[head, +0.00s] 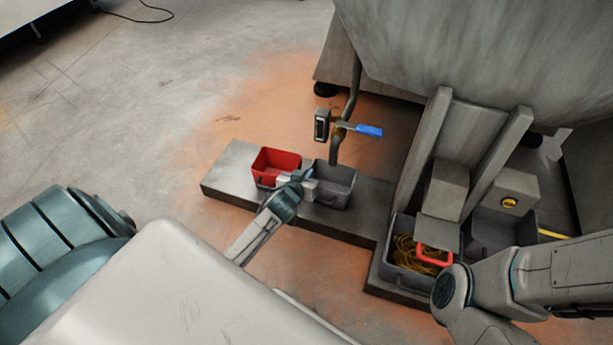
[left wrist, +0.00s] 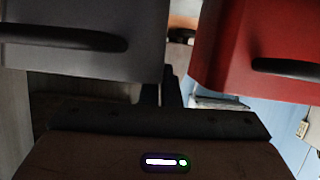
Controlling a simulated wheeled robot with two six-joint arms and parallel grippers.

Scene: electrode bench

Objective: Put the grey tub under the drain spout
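The grey tub (head: 337,198) stands on a low dark slab, to the right of the red tub (head: 274,160) in the head view. The drain spout (head: 335,152) is a bent pipe with a blue-handled valve, and its lower end shows over the grey tub's back rim. My left gripper (head: 306,178) is at the grey tub's left wall. In the left wrist view its fingers (left wrist: 163,95) sit close together across the wall of the grey tub (left wrist: 100,62), one finger partly hidden by the tub. The red tub (left wrist: 250,50) is beside them. My right gripper is out of frame.
A grey bin (head: 398,277) with coiled yellow cable and a red handle stands at lower right. Slanted supports (head: 425,150) rise right of the slab (head: 232,172).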

